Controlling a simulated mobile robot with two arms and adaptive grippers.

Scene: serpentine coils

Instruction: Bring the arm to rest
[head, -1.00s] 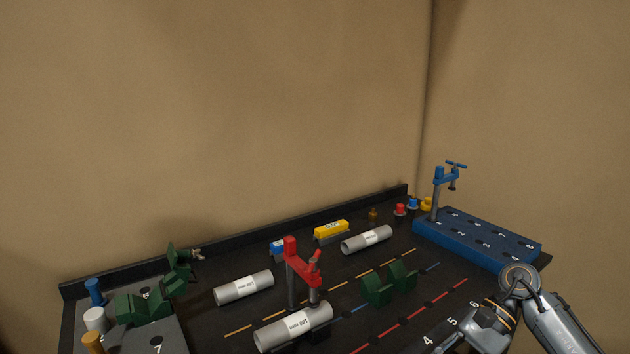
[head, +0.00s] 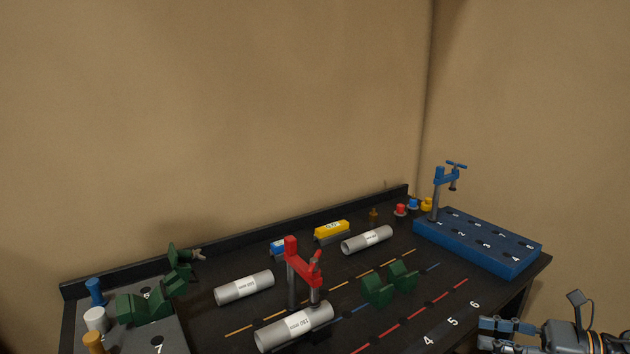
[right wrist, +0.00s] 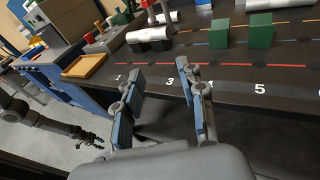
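My right gripper (head: 482,334) is at the lower right of the head view, beyond the front edge of the black table (head: 415,295), with its fingers pointing left. In the right wrist view the right gripper (right wrist: 163,78) has its two fingers apart with nothing between them, in front of the table edge. Another arm of mine comes in from the left in the right wrist view. Its gripper (right wrist: 90,141) hangs low and small, apart from the table, and I cannot tell its opening. The left gripper is not in the head view.
A blue block with a clamp (head: 480,243) stands at the table's right end. A red clamp (head: 303,265), grey labelled tubes (head: 244,287) and green V-blocks (head: 389,285) occupy the middle. A yellow tray (right wrist: 86,66) lies farther left along the edge. The space before the table is free.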

